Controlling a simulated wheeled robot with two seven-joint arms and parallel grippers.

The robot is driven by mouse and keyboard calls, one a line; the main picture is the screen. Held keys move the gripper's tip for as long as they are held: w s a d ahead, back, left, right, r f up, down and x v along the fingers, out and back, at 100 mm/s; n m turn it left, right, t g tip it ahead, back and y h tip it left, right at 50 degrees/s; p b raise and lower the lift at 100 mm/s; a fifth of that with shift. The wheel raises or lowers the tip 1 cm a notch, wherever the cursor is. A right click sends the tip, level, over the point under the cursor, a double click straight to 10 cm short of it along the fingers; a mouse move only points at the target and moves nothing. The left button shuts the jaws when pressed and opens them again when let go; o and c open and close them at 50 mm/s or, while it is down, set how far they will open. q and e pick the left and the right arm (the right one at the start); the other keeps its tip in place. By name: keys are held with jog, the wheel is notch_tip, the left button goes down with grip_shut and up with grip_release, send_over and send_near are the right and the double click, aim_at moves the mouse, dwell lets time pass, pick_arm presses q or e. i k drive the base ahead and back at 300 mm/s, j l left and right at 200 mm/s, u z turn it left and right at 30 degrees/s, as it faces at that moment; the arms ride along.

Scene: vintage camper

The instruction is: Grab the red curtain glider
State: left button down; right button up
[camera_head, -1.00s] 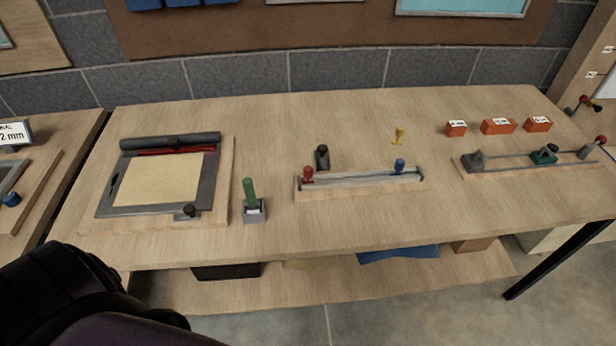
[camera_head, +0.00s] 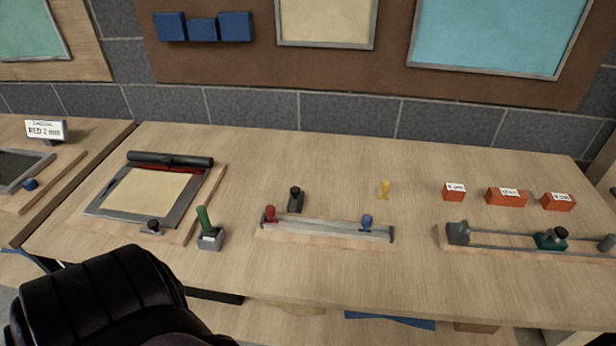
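The red curtain glider (camera_head: 270,213) is a small red knob-topped piece at the left end of a pale rail (camera_head: 318,228) on a wooden base. A blue glider (camera_head: 366,222) sits near the right end of the same rail. A yellow piece (camera_head: 384,189) of similar shape stands on the table behind the rail, apart from it. A black-topped piece (camera_head: 295,198) stands just behind the rail, right of the red glider. Neither gripper shows. A dark rounded part of my own body fills the lower left, in front of the table.
Left of the rail are a green-handled tool in a grey holder (camera_head: 208,238) and a framed board with a black roller (camera_head: 168,160). Several orange blocks (camera_head: 507,197) and a rod fixture with a green slider (camera_head: 550,239) are at right. The table's middle back is clear.

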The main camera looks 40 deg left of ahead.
aim_at(271, 210)
jog(key=l+u, duration=0.1)
jog(key=u, duration=0.3)
jog(key=i+l+u, duration=0.1)
jog(key=u, duration=0.35)
jog(key=l+u, duration=0.1)
jog(key=u, duration=0.3)
jog(key=l+u, duration=0.15)
jog(key=u, duration=0.3)
